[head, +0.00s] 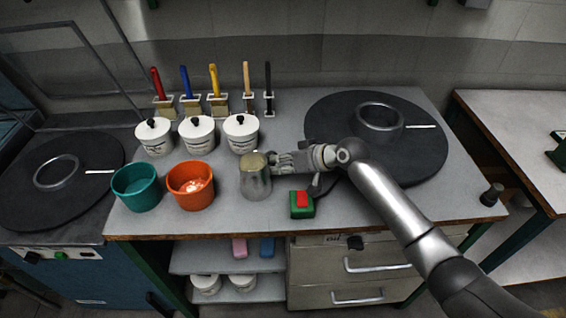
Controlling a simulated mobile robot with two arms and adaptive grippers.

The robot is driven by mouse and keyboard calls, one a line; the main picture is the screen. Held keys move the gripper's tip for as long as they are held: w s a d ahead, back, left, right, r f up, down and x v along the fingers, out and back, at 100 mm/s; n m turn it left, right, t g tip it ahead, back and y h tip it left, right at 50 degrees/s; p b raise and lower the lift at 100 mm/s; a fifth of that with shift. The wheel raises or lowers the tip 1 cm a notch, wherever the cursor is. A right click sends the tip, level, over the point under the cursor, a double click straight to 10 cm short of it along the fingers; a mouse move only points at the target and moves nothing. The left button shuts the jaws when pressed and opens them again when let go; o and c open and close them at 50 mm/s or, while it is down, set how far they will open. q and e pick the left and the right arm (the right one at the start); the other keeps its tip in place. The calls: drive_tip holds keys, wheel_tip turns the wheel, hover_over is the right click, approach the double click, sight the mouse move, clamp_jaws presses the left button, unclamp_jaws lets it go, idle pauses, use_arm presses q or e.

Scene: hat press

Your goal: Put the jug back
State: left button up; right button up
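The jug (255,180) is a metal, beige-grey vessel standing upright at the front middle of the worktable, right of the orange pot. I cannot tell whether its base rests on the table or is slightly raised. My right gripper (277,160) comes in from the right, with its fingers at the jug's upper right side, where a handle would be hidden. The picture is too small to show whether the fingers are closed on it. My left gripper is not in view.
A green box with a red button (302,201) sits just right of the jug. An orange pot (190,199) and teal pot (136,201) stand left. Lidded white pots (197,140) and brushes stand behind. A round black plate (420,160) lies on the right.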

drive_tip(key=shift+r, duration=0.2)
drive_tip(key=b+v, duration=0.1)
drive_tip(key=v, duration=1.1)
